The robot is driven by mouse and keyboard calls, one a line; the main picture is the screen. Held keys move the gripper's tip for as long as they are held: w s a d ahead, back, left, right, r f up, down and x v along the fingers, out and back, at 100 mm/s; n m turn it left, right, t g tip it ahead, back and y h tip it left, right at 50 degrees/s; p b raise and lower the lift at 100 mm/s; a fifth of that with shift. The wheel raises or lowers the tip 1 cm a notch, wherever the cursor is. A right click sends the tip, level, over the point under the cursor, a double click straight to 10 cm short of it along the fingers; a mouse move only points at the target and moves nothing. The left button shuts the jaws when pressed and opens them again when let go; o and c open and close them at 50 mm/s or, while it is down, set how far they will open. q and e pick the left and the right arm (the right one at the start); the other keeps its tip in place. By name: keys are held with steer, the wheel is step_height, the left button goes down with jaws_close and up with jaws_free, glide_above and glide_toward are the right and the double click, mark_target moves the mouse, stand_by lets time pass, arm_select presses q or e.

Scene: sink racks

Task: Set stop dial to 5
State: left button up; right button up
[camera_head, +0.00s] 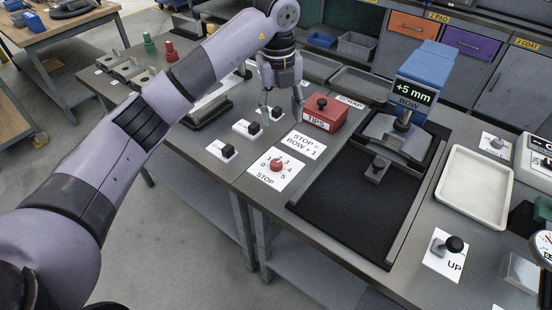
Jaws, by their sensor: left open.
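The stop dial (277,165) is a small red knob on a white card marked STOP, with numbers from 0 to 5 around it. It sits on the grey bench in the middle of the head view. The knob's pointer is too small to read surely. My left gripper (281,112) is open and empty, pointing down, above and behind the dial, near the red TIPS box. It is apart from the dial. A card (302,145) behind the dial reads "STOP = BOW + 1". A blue device with a display (413,91) reads "+5 mm" over BOW. My right gripper is not in view.
The red TIPS box (323,113) stands beside my left gripper. Small black-and-white blocks (221,150) lie left of the dial. A black-bedded fixture (350,205) is to its right, then a pale tray (474,187) and an UP lever (449,246).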

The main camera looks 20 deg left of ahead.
mark_target(276, 162)
arm_select(q)
steer(key=shift+y, duration=0.3)
steer(key=f+p, duration=0.1)
steer(key=f, duration=0.4)
steer(key=f+p, duration=0.1)
steer(key=f, duration=0.5)
steer(key=a+f+p, duration=0.1)
steer(key=f, duration=0.5)
steer(key=shift+a, duration=0.1)
steer(key=shift+r, duration=0.1)
steer(key=shift+c, duration=0.4)
steer(key=c, duration=1.1)
